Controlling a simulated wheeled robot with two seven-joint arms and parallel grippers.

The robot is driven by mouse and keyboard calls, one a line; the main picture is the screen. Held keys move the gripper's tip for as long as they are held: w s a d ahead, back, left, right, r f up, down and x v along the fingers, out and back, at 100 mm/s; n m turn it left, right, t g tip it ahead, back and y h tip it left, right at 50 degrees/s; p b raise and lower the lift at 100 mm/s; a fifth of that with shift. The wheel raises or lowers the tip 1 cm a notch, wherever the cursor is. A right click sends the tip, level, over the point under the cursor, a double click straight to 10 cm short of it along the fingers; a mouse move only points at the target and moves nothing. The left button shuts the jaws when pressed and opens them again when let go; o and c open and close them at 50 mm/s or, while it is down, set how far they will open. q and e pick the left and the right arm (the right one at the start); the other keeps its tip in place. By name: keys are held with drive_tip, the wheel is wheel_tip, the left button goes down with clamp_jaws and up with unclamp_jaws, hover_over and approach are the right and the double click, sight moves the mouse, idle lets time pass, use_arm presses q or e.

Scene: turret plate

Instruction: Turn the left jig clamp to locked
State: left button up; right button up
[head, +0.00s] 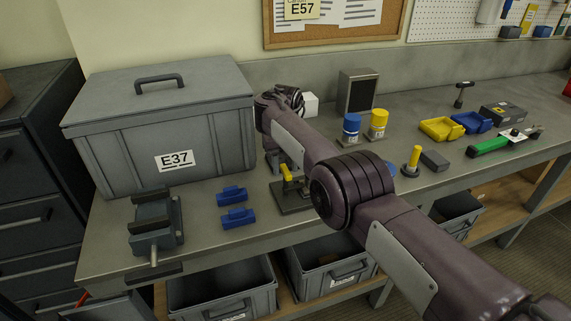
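A yellow lever (286,173) stands tilted on a dark fixture plate (290,208) near the front of the bench; it appears to be the left jig clamp. My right arm passes in front of the plate's right part and hides it. My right gripper (279,163) hangs down just above and behind the yellow lever. Its fingers are small and dark, so I cannot tell whether they are open or touch the lever. A second yellow-topped upright piece (414,158) stands farther right on a small base. My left gripper is out of view.
A large grey case (215,135) labelled E37 fills the left bench. A vise (153,225) and two blue blocks (236,217) sit in front of it. Blue (352,123) and yellow (377,120) cylinders and a dark speaker-like box (357,92) stand behind my arm.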

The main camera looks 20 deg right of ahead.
drive_tip(key=shift+r+b, duration=0.75)
drive_tip(key=shift+r, duration=3.2)
